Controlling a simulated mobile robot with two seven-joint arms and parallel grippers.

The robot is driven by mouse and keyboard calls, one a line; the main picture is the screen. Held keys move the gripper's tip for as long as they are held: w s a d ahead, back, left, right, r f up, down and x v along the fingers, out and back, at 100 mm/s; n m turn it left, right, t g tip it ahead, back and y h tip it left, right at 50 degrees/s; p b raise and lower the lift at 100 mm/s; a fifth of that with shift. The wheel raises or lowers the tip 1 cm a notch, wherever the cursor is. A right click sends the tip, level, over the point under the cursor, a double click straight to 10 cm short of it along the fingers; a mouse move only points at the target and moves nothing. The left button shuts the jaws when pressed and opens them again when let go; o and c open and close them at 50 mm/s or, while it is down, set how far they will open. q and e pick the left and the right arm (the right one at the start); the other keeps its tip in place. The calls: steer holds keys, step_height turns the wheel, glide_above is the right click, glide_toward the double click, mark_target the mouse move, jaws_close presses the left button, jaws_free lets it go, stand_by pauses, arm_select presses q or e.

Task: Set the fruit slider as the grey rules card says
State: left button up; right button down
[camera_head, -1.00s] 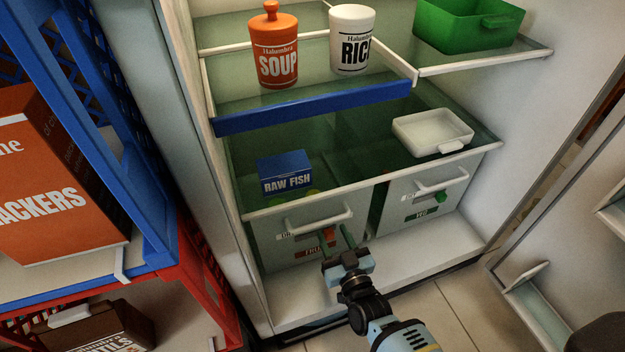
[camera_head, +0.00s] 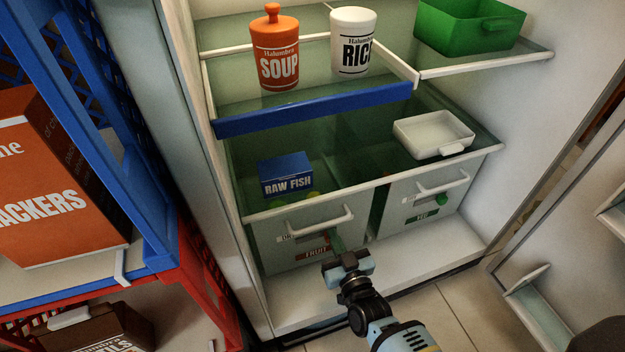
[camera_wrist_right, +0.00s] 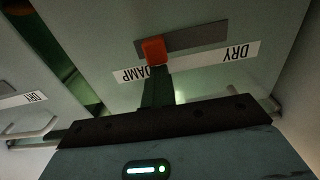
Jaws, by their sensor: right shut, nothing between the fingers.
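The fruit drawer (camera_head: 268,255) is the lower left drawer of the fridge, with a "FRUIT" label under its slider. In the right wrist view, the orange slider knob (camera_wrist_right: 154,50) sits in a grey slot (camera_wrist_right: 200,38), near the "DAMP" end and away from "DRY" (camera_wrist_right: 238,53); the lettering is upside down there. My right gripper (camera_head: 336,240) is shut and empty in front of the slider. Its fingertips (camera_wrist_right: 157,72) overlap the knob's lower edge in the wrist view; I cannot tell whether they touch. In the head view they hide the knob. No grey rules card is visible. My left gripper is out of view.
The right drawer (camera_head: 392,218) has a green slider knob (camera_head: 441,199). A raw fish box (camera_head: 286,176) and a white tray (camera_head: 434,136) are above the drawers. Blue (camera_head: 160,240) and red (camera_head: 205,275) crates stand left. The open fridge door (camera_head: 560,240) is right.

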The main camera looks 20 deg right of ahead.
stand_by(0.9)
steer(key=c, duration=1.2)
jaws_free()
steer(key=shift+c, duration=0.2)
steer(key=s+p, duration=0.3)
steer(key=s, duration=0.5)
steer(key=shift+s+d+r, duration=0.15)
steer(key=shift+s+r, duration=0.05)
steer(key=shift+r, duration=0.25)
